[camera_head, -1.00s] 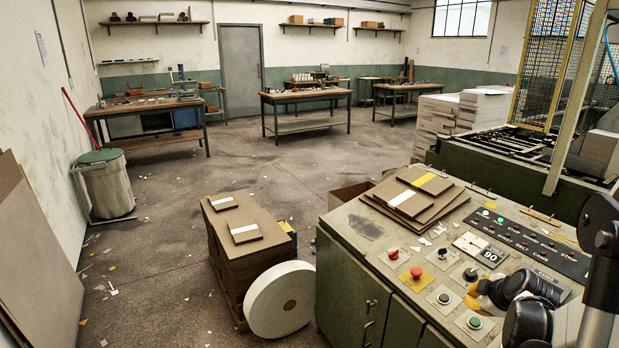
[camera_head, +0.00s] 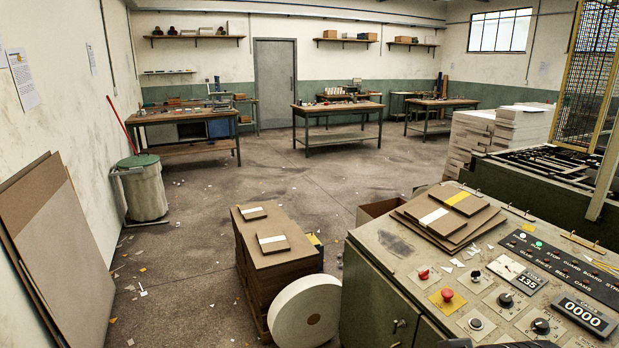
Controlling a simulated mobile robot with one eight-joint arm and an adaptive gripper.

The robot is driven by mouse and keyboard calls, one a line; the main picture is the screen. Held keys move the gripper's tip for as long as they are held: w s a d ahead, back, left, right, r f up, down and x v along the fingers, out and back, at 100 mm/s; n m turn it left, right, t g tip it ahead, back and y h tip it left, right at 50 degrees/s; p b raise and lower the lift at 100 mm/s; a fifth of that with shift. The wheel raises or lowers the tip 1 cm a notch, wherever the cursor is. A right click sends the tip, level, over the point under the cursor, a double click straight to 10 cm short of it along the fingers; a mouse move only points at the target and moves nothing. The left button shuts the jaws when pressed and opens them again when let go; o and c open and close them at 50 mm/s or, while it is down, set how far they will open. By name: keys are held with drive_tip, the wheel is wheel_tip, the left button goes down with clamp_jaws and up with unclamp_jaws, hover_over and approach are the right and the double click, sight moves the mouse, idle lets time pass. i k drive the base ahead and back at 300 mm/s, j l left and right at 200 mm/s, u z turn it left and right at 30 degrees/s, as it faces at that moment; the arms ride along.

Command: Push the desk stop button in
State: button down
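The grey-green control desk (camera_head: 388,272) stands at the lower right with its sloped top in view. A red mushroom button (camera_head: 447,295) on a yellow plate sits near its front left. A smaller red button (camera_head: 423,273) on a pale plate lies just behind it. No label beside either is legible enough to say which one is the desk stop. Nothing touches either button. My gripper's fingers are not visible; only dark slivers show at the bottom edge, and I cannot tell which part of my arm they are.
Dark knobs (camera_head: 506,299) and a counter reading 0000 (camera_head: 584,315) share the desk top. Brown boards (camera_head: 440,219) lie at its back left. A board stack (camera_head: 270,241) and white roll (camera_head: 305,311) stand left of the desk. The floor beyond is open.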

sight(447, 294)
drive_tip(key=i, duration=1.2)
